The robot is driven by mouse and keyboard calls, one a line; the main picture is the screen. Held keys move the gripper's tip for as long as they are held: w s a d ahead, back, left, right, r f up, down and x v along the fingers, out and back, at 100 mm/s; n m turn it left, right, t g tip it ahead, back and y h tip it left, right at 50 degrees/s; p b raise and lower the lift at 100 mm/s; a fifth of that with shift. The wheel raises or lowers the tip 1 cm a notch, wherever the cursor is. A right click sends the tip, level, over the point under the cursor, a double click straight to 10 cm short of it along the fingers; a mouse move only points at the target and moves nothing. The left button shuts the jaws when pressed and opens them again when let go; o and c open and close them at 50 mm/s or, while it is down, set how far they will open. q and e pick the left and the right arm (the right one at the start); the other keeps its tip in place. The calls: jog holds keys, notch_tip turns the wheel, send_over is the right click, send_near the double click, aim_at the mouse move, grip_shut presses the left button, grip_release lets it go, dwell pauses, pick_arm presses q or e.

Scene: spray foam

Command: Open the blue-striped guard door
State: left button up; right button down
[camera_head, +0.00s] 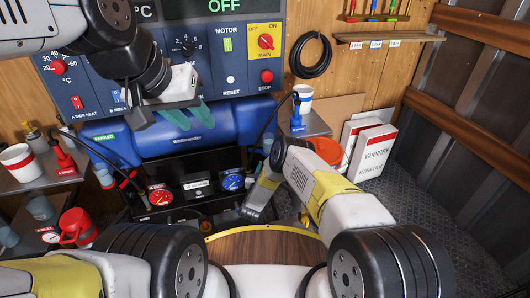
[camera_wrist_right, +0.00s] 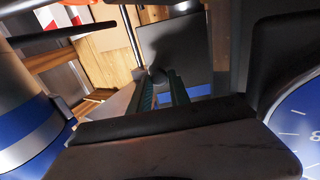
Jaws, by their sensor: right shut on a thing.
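My right gripper shows in the right wrist view (camera_wrist_right: 163,82). Its two teal fingers are close together on a small dark knob (camera_wrist_right: 157,73) in front of a dark grey panel (camera_wrist_right: 178,42). This panel may be the guard door, seen nearly face on. In the head view my right wrist covers the door area, right of the blue gauge (camera_head: 233,182), and the fingertips are hidden. My left gripper (camera_head: 188,115) is open and empty, before the blue tank (camera_head: 180,140).
The control panel (camera_head: 215,50) stands behind. A red gauge (camera_head: 160,196) sits left of the blue one. A left shelf (camera_head: 35,180) holds a cup and red fittings; a right shelf (camera_head: 312,124) holds a blue fitting and cup. Hoses hang at both sides.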

jog(key=c, duration=1.2)
grip_release()
jog(key=shift+c, duration=0.2)
jog(key=s+a, duration=0.1)
jog(key=s, duration=0.6)
jog(key=shift+s+a, duration=0.25)
jog(key=shift+s, duration=0.1)
